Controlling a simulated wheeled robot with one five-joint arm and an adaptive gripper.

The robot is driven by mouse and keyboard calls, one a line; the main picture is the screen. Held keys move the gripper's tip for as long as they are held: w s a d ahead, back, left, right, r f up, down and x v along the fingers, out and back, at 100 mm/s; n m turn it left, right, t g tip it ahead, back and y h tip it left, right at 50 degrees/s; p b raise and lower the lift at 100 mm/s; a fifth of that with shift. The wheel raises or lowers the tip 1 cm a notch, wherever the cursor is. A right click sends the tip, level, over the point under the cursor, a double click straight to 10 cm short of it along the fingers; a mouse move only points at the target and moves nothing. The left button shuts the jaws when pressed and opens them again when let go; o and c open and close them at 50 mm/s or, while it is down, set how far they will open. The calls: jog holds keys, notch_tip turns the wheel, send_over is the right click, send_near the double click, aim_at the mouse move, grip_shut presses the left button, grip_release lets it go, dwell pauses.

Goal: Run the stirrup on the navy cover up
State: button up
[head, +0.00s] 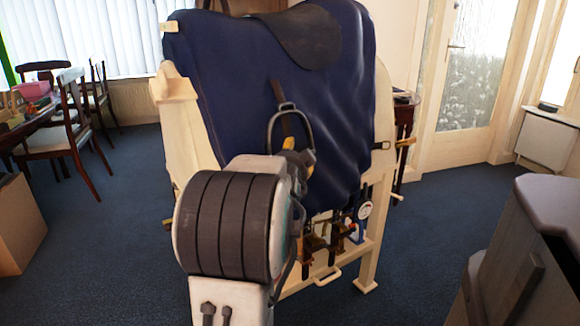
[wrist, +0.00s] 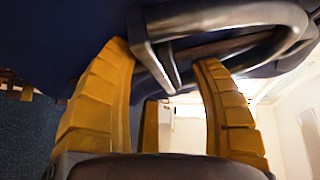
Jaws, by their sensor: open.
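The navy cover (head: 235,75) drapes over a pale wooden stand, with a dark saddle (head: 300,35) on top. A grey metal stirrup (head: 270,130) hangs on a short dark strap (head: 278,92) against the cover's side. My gripper (head: 298,150) is at the stirrup's lower part, partly hidden by my arm. In the wrist view, my gripper's yellow fingers (wrist: 164,55) are open and spread apart. The stirrup (wrist: 225,18) crosses at the fingertips, and one of its bars reaches down between them. I cannot tell whether the fingers touch it. The stirrup's lower end is hidden in the head view.
The stand's lower shelf (head: 330,270) holds several small tools and fittings. A dark-topped cabinet (head: 545,220) stands at the right front. A cardboard box (head: 15,225), table and chairs (head: 60,135) are at the left. Blue carpet (head: 100,240) is clear on both sides of the stand.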

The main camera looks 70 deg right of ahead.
jog(key=v, duration=0.8)
jog(key=shift+a, duration=0.2)
dwell(0.5)
